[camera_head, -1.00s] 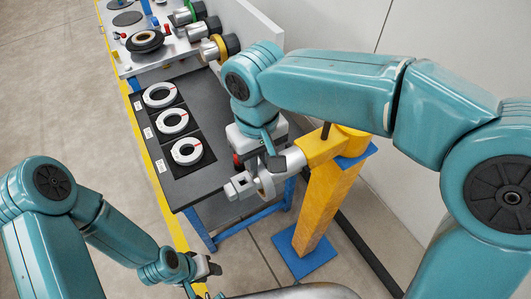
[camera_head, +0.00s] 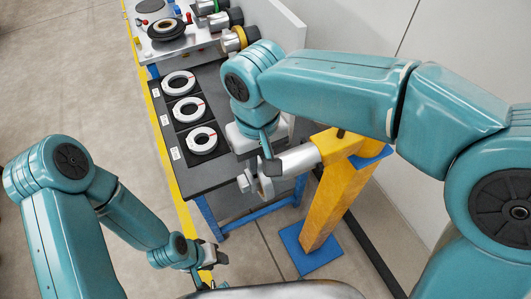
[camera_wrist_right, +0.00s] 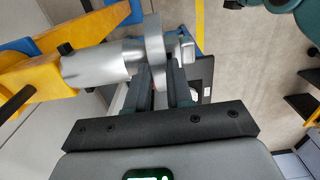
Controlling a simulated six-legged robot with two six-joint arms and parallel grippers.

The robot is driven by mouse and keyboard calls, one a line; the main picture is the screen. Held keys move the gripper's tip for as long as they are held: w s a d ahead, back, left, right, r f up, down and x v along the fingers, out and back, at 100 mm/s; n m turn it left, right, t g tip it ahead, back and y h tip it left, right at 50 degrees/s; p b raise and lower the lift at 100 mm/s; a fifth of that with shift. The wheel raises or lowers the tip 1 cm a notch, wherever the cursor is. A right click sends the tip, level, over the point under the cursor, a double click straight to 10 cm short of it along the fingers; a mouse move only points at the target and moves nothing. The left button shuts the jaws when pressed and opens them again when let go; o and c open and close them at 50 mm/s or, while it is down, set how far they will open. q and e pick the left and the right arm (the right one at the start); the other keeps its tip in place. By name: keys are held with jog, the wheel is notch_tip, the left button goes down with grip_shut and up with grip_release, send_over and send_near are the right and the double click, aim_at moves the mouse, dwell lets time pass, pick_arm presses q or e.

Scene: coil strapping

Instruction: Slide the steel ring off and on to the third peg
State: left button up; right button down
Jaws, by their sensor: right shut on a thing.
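The steel ring (camera_head: 265,183) is a grey disc at the left end of a grey shaft (camera_head: 300,158), which sticks out of a yellow post. The ring also shows in the right wrist view (camera_wrist_right: 155,42), upright at the shaft's end; I cannot tell whether the shaft still runs through it. A small light-grey block (camera_head: 243,183) sits just left of the ring. My right gripper (camera_wrist_right: 162,78) is shut on the ring's edge. Banded pegs stand at the back, the nearest with a yellow band (camera_head: 240,37). My left gripper (camera_head: 218,258) is low and apart from these.
The yellow post (camera_head: 338,195) on a blue base stands right of the dark table (camera_head: 205,178). Three white rings lie on the table, the nearest here (camera_head: 201,140). A black coil (camera_head: 166,28) sits on the pale rear bench (camera_head: 150,50). Floor at left is clear.

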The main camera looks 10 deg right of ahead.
jog(key=s+a+p, duration=0.1)
jog(key=s+a, duration=0.1)
jog(key=a, duration=0.4)
jog(key=shift+s+a, duration=0.15)
jog(key=shift+a, duration=0.05)
dwell(0.6)
jog(key=shift+a, duration=0.1)
jog(key=shift+s+a, duration=0.2)
jog(key=shift+a, duration=0.2)
dwell(0.7)
